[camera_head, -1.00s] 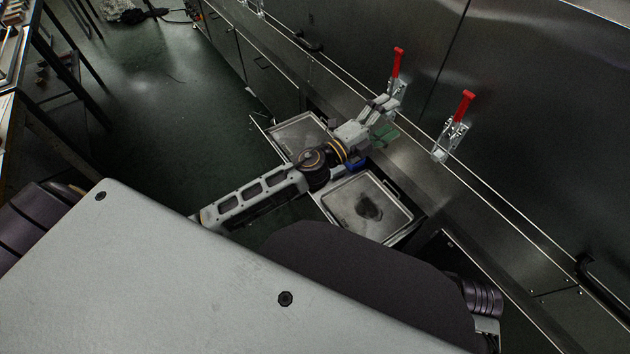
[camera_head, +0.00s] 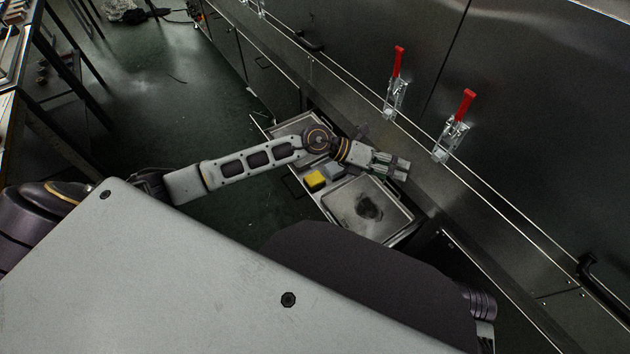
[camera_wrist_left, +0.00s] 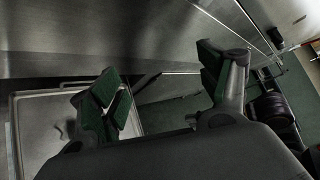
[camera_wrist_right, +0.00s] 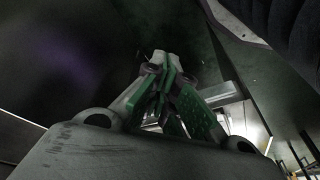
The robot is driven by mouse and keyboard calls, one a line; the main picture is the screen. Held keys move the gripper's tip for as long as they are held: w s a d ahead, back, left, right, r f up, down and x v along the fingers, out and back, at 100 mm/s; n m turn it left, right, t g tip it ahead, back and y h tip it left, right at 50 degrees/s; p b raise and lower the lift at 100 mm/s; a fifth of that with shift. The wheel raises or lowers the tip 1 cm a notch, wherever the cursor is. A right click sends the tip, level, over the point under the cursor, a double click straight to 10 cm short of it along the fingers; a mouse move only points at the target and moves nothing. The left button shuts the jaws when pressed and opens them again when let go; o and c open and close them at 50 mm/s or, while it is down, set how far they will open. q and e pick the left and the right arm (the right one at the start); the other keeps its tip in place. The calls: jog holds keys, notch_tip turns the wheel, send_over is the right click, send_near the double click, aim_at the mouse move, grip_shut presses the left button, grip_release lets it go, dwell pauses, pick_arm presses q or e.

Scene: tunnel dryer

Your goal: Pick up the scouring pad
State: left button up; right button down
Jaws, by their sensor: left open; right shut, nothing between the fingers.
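I cannot make out a scouring pad for certain in any view now. My left gripper (camera_head: 398,169) is above the counter ledge, just past the far edge of the front metal tray (camera_head: 388,229). Its fingers are open and empty in the left wrist view (camera_wrist_left: 157,74), with a tray corner (camera_wrist_left: 22,130) to their left. A small yellow block (camera_head: 315,181) and a grey-blue block (camera_head: 335,172) sit beside each other between the trays, below my left forearm. My right gripper (camera_wrist_right: 165,85) is shut and empty, away from the trays; it is out of the head view.
The front tray holds a dark patch (camera_head: 368,209). A second tray (camera_head: 292,125) behind is partly covered by my left arm.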

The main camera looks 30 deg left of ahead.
aim_at(314, 178)
pick_arm(q)
jog(key=a+f+m+g+y, duration=0.1)
jog(key=a+f+y, duration=0.2)
jog(key=a, duration=0.5)
jog(key=w+a+f+m+g+y, duration=0.1)
jog(key=a+f+y, duration=0.3)
jog(key=a, duration=0.5)
jog(key=w+a+f+m+g+y, duration=0.1)
jog(key=a+f+y, duration=0.2)
jog(key=a+y, duration=0.2)
jog(key=a, duration=0.3)
jog(key=shift+w+a+f, duration=0.15)
jog(key=shift+w+a, duration=0.1)
jog(key=shift+a, duration=0.15)
pick_arm(e)
jog(key=shift+s+a+f, duration=0.2)
jog(key=shift+f, duration=0.2)
jog(key=shift+s+a+f, duration=0.15)
jog(key=shift+s+f, duration=0.05)
jog(key=shift+f, duration=0.2)
pick_arm(q)
jog(key=shift+f, duration=0.1)
